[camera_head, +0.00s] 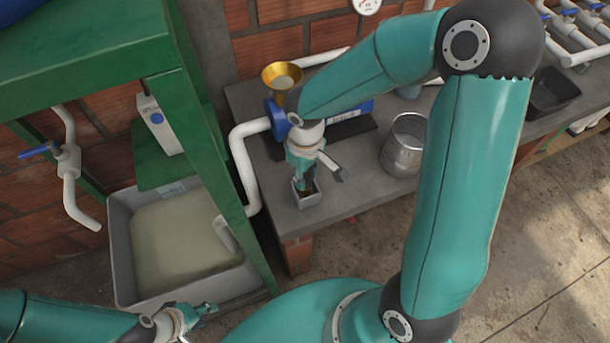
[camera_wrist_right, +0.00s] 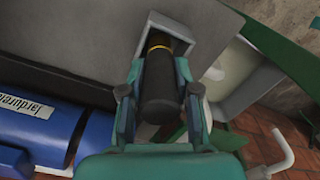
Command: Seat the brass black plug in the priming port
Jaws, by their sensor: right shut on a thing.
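The plug (camera_wrist_right: 160,85) is a black cylinder with a thin yellow band, in the right wrist view. My right gripper (camera_wrist_right: 157,82) is shut on its sides. The far end of the plug lies inside the opening of a small grey box (camera_head: 307,200) at the bench's near left edge; whether it touches the bottom cannot be seen. The box rim also shows in the wrist view (camera_wrist_right: 205,52). My right gripper (camera_head: 304,183) hides most of the plug in the head view. My left gripper (camera_head: 190,316) is low at the left, away from the bench; its jaw opening is unclear. I cannot make out the priming port.
A blue pump (camera_head: 350,115) with a brass funnel (camera_head: 282,76) stands behind the gripper, partly hidden by my arm. A metal pot (camera_head: 402,148) is right of it. A white pipe (camera_head: 243,160) and green frame (camera_head: 212,130) are close on the left. A grey tub (camera_head: 122,245) stands below.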

